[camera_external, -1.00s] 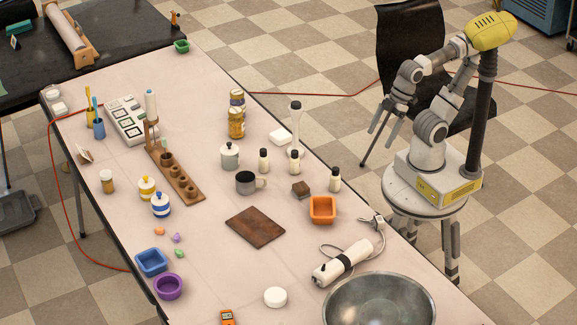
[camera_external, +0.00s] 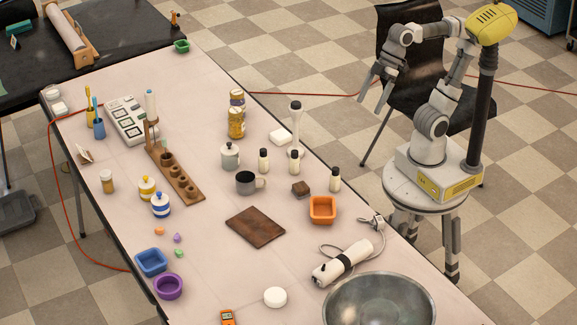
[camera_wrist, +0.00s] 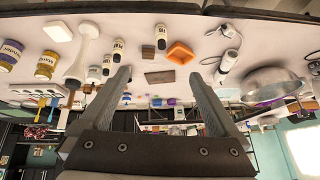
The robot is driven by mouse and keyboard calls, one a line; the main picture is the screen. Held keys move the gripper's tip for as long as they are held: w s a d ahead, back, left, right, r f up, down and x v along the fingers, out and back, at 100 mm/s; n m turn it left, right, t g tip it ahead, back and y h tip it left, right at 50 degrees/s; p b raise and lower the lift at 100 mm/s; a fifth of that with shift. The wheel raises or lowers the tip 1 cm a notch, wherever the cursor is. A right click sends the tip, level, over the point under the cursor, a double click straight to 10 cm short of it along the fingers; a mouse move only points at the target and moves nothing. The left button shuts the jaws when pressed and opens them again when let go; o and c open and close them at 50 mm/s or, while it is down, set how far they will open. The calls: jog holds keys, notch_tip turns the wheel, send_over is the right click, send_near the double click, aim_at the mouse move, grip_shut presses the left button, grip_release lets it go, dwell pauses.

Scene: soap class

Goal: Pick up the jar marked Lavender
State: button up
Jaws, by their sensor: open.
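Two amber glass jars with labels and lids stand at the table's far right side. The rear jar (camera_external: 237,97) has a purple-looking label, and it also shows in the wrist view (camera_wrist: 9,54). The front jar (camera_external: 236,123) has a yellow label, and it also shows in the wrist view (camera_wrist: 46,65). The label words are too small to read surely, so I cannot confirm which says Lavender. My gripper (camera_external: 372,92) is open and empty, beyond the table's right edge and well apart from both jars. Its two fingers show in the wrist view (camera_wrist: 160,76).
A black chair (camera_external: 412,60) is behind my arm.

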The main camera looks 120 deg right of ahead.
jog(key=w+d+r+m+t+p, duration=0.1)
jog(key=w+d+p, duration=0.15)
jog(key=w, duration=0.35)
jog(key=w+d+r+m+t+p, duration=0.1)
jog(key=w+d+m+p, duration=0.1)
jog(key=w+p, duration=0.35)
jog(key=m+g+h+p, duration=0.2)
jog(key=m+h+p, duration=0.7)
jog(key=h+p, duration=0.3)
send_over(243, 95)
jog(key=s+a+b, duration=0.1)
jog(key=s+a, duration=0.4)
jog(key=a, duration=0.6)
notch_tip(243, 95, down, 14)
jog(key=h, duration=0.1)
jog(key=x, duration=0.3)
jog(key=b+x, duration=0.1)
jog(key=x, duration=0.7)
jog(key=shift+s+a+f, duration=0.1)
jog(key=shift+a+f, duration=0.05)
jog(key=shift+f, duration=0.15)
jog(key=shift+s+f+b+x, duration=0.15)
jog(key=shift+b+x, duration=0.05)
jog(key=shift+x, duration=1.15)
jog(key=shift+s+f+b+x, duration=0.15)
jog(key=shift+b+x, duration=0.05)
jog(key=shift+x, duration=1.15)
grip_shut()
